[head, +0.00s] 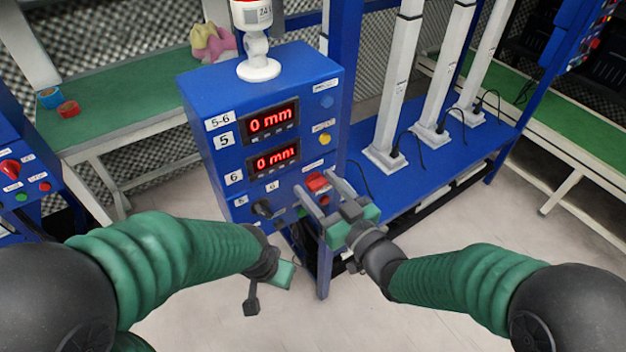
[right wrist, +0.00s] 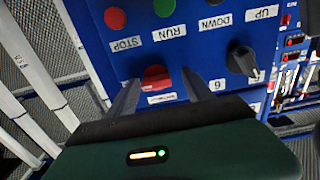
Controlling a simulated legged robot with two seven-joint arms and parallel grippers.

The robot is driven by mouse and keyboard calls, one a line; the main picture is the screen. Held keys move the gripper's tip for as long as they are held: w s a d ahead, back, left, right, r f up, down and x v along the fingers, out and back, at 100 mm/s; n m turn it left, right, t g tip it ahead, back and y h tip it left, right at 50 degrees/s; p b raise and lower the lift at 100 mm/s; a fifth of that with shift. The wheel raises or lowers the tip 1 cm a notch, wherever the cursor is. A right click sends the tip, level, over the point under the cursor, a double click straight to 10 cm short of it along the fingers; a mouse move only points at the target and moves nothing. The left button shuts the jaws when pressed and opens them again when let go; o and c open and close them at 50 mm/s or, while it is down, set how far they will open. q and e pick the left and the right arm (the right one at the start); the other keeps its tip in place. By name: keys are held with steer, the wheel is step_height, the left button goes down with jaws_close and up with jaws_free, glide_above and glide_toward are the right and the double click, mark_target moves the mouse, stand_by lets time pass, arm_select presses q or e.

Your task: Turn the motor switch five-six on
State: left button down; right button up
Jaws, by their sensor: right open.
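The blue control box (head: 228,95) labelled 5-6 stands in the middle of the head view, with two red displays reading 0 mm. The red motor switch (head: 316,182) is low on its front; it also shows in the right wrist view (right wrist: 156,78). My right gripper (head: 314,180) is open at the panel, its fingers on either side of the red switch. In the right wrist view a gap shows beside the switch; I cannot tell whether either finger touches it. My left gripper (head: 268,288) hangs low in front of the box; its jaws are not clear.
A black selector knob (right wrist: 242,62) sits beside the red switch, with a red stop button (right wrist: 115,18) and a green run button (right wrist: 165,7) close by. A blue bench (head: 450,150) with white columns stands right. A green-topped table (head: 110,110) stands left.

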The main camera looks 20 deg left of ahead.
steer(key=shift+d, duration=0.65)
steer(key=shift+c, duration=1)
steer(key=shift+d, duration=0.1)
steer(key=shift+c, duration=1.3)
steer(key=shift+a, duration=0.35)
steer(key=c, duration=0.7)
jaws_close()
arm_select(q)
steer(key=shift+s+d+r, duration=0.1)
steer(key=shift+d+r, duration=0.05)
steer(key=shift+d, duration=0.35)
